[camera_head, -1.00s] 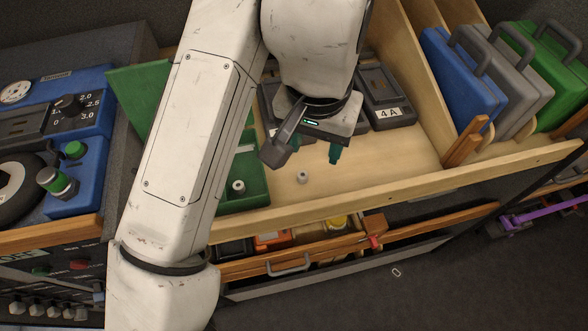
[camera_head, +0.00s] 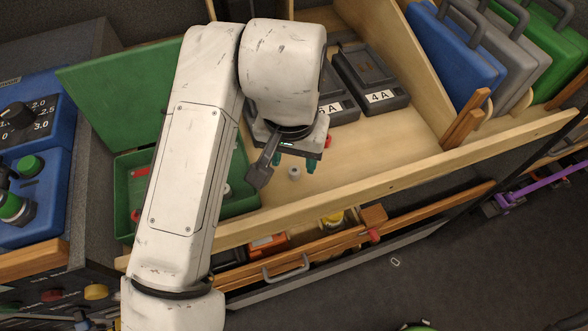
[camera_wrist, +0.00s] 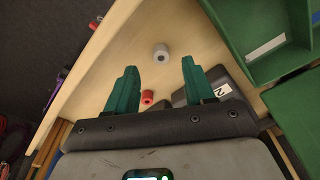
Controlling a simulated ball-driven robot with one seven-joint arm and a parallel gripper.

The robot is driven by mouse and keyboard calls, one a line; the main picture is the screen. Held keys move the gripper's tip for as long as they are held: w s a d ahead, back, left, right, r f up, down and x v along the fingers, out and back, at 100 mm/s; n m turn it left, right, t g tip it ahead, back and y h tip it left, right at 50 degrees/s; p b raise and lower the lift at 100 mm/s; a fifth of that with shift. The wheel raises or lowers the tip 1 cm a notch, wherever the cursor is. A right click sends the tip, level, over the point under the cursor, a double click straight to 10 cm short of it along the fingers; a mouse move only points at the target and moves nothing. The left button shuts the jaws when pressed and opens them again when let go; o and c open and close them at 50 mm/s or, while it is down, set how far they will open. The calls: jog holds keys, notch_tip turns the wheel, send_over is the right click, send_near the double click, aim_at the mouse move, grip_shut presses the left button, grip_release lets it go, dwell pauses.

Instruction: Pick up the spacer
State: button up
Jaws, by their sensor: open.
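A small grey-white spacer (camera_head: 294,172) with a hole in it sits on the wooden shelf surface, just past my fingertips. In the wrist view the same spacer (camera_wrist: 161,50) lies beyond and between the tips of my two green fingers. My gripper (camera_head: 297,166) is open and empty above the shelf; it also shows open in the wrist view (camera_wrist: 159,64). A red ring-like piece (camera_wrist: 147,97) lies between the fingers in the wrist view, nearer the palm. It is partly hidden by my gripper in the head view (camera_head: 328,141).
A green open box (camera_head: 240,208) stands left of the spacer, partly behind my arm. Dark cases marked 4A (camera_head: 372,80) and 5A (camera_head: 345,105) stand behind. A wooden lip (camera_head: 400,178) runs along the front; bare shelf lies to the right.

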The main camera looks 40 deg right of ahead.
aim_at(294, 170)
jog(key=shift+w+d+f, duration=0.15)
jog(key=shift+f, duration=1.05)
jog(key=shift+w+d+f, duration=0.1)
jog(key=shift+f, duration=1.05)
jog(key=shift+c, duration=0.5)
grip_shut()
